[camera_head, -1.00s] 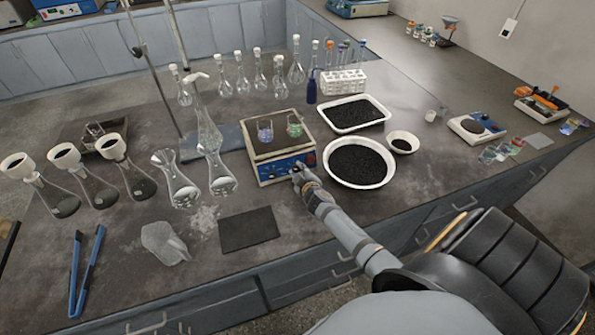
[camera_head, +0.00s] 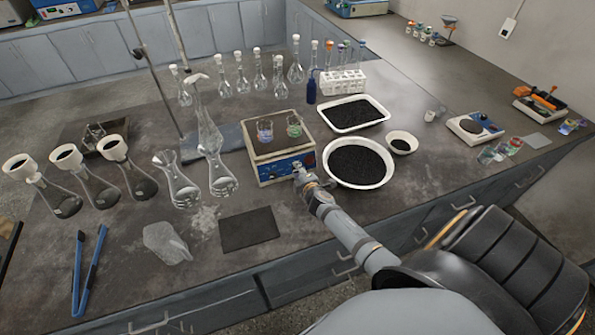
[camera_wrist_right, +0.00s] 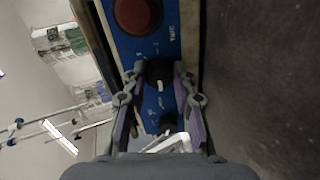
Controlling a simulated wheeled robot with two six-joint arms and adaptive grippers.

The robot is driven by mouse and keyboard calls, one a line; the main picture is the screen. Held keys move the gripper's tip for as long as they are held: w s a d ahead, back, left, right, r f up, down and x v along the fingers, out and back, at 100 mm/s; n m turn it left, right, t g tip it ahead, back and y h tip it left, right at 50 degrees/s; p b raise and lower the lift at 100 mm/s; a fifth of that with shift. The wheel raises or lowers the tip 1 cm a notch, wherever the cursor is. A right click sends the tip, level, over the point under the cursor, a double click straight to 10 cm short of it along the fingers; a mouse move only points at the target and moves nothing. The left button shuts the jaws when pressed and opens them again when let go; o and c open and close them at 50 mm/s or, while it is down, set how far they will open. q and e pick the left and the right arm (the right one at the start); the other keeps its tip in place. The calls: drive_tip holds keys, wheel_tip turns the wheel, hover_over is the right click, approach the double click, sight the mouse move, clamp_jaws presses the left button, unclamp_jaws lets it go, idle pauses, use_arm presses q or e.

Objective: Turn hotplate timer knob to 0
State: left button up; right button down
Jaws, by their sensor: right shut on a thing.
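My right gripper (camera_head: 299,172) is at the right part of this panel. In the right wrist view, my right gripper (camera_wrist_right: 161,83) is shut on a black knob (camera_wrist_right: 158,72) with a white mark, one finger on each side. The printed scale is too small to read. My left gripper is out of view.
A white bowl of black grains (camera_head: 357,164) stands close right of my gripper. A white tray (camera_head: 354,113) and a small bowl (camera_head: 402,143) are behind it. Flasks (camera_head: 182,190) stand left of the hotplate.

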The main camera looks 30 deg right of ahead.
idle(0.5)
drive_tip(key=c, duration=1.1)
unclamp_jaws()
drive_tip(key=shift+o, duration=0.2)
drive_tip(key=shift+s+a, duration=0.1)
drive_tip(key=shift+s, duration=0.25)
drive_tip(key=v, duration=1.1)
drive_tip(key=shift+r, duration=0.2)
drive_tip(key=shift+s+a+f, duration=0.1)
drive_tip(key=shift+s, duration=0.05)
